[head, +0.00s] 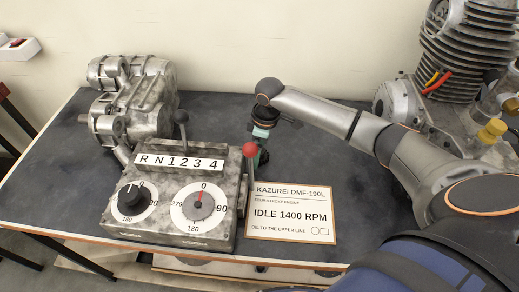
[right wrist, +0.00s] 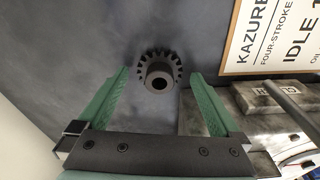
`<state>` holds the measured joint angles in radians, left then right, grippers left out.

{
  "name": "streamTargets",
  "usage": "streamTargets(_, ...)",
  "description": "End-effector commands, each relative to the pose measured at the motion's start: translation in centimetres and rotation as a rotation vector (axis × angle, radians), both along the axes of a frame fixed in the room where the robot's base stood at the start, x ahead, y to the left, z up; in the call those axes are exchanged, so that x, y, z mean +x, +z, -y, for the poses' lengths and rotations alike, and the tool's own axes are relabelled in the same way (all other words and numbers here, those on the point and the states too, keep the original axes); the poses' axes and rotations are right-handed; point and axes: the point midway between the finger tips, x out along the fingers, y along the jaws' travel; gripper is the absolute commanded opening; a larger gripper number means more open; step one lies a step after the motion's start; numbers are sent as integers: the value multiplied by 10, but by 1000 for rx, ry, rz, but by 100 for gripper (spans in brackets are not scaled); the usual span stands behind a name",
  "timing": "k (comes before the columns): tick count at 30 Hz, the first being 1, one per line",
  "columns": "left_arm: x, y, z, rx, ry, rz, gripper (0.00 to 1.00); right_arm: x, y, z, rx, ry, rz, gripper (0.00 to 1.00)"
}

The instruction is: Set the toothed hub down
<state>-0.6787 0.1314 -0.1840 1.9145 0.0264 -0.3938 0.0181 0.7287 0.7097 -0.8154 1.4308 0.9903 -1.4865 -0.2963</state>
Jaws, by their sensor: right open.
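The toothed hub (right wrist: 158,54) shows in the right wrist view as a dark gear with a round bored boss facing the camera. It appears to lie flat on the dark tabletop (right wrist: 95,35). My right gripper (right wrist: 161,74) is open, its green fingers on either side of the hub's boss with visible gaps. In the head view my right gripper (head: 262,136) points down behind the red-knobbed lever, and I cannot make out the hub there. My left gripper is not in view.
A gearbox control box (head: 175,190) with two dials and levers stands just left of my right gripper. A specification sign (head: 291,213) lies in front. A metal gear casing (head: 135,100) stands at the back left, a finned engine (head: 462,55) at the right.

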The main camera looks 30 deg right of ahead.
Motion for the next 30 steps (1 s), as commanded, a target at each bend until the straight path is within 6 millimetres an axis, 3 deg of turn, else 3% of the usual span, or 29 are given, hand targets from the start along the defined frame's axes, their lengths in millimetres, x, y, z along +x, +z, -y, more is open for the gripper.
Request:
streamTargets(12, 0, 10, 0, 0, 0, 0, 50, -5, 80, 6, 0, 0, 4, 100)
streamTargets(18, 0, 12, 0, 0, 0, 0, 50, -8, 109, 9, 1, -1, 2, 100)
streamTargets(30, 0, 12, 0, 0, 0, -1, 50, -9, 119, 9, 1, -1, 1, 100)
